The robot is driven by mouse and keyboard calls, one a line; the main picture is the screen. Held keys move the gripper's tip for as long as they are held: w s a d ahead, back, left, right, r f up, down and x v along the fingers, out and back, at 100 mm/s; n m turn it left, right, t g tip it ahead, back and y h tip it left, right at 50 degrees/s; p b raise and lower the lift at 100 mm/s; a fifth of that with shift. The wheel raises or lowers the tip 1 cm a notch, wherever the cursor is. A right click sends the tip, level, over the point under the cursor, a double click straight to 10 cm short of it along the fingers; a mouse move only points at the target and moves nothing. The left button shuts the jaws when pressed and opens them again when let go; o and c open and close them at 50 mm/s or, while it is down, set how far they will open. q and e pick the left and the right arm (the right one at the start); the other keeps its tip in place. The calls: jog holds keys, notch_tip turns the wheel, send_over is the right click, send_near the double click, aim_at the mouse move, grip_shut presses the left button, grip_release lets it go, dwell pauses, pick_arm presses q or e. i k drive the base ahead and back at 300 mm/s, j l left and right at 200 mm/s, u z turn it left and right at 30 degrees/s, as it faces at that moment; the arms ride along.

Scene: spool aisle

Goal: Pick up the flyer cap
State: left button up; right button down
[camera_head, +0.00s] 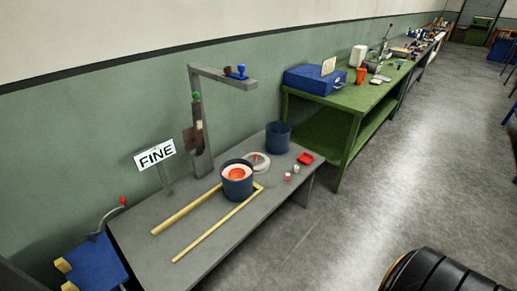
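A pale round disc (259,161) with a small red piece on it lies on the grey bench (226,242), just behind a dark blue tub; it looks like the flyer cap, but I cannot be sure at this size. The dark blue tub (237,188) holds something pale with an orange-red centre. It partly hides the near left side of the disc. Neither of my grippers is in view.
Two yellow rails (218,226) lie along the bench. A second blue bin (278,138), a red tray (305,158) and small containers (291,174) stand nearby.

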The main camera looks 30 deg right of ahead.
aim_at(260, 160)
jog(key=z, duration=1)
